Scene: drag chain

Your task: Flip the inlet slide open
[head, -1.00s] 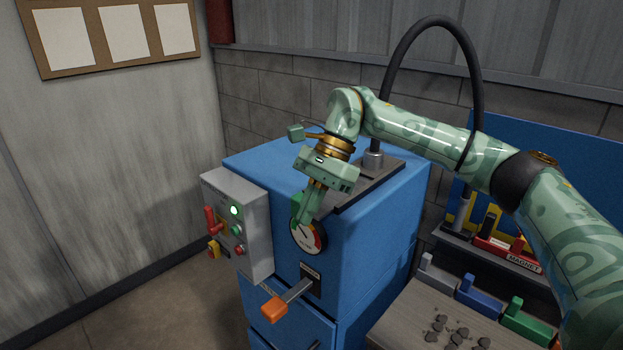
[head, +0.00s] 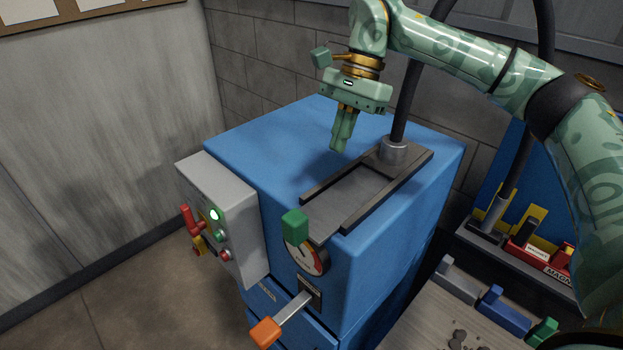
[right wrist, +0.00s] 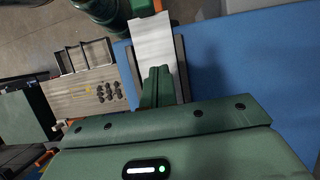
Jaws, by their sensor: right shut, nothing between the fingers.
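The inlet slide (head: 336,208) is a flat grey plate between two dark rails on top of the blue machine (head: 270,145). Its front end reaches the machine's front edge. A green handle (head: 294,226) stands at that end, above the round gauge (head: 308,261). In the right wrist view the plate (right wrist: 153,40) sticks out beyond the rails. My right gripper (head: 341,145) is shut and empty, above the machine top behind and left of the rails, apart from the handle. It also shows in the right wrist view (right wrist: 158,72). My left gripper is out of view.
A black hose (head: 408,90) rises from a metal collar (head: 393,150) at the rails' back end. A grey control box (head: 222,215) and an orange-tipped lever (head: 265,330) stick out in front. A bench (head: 420,320) with dark lumps and coloured blocks is at right.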

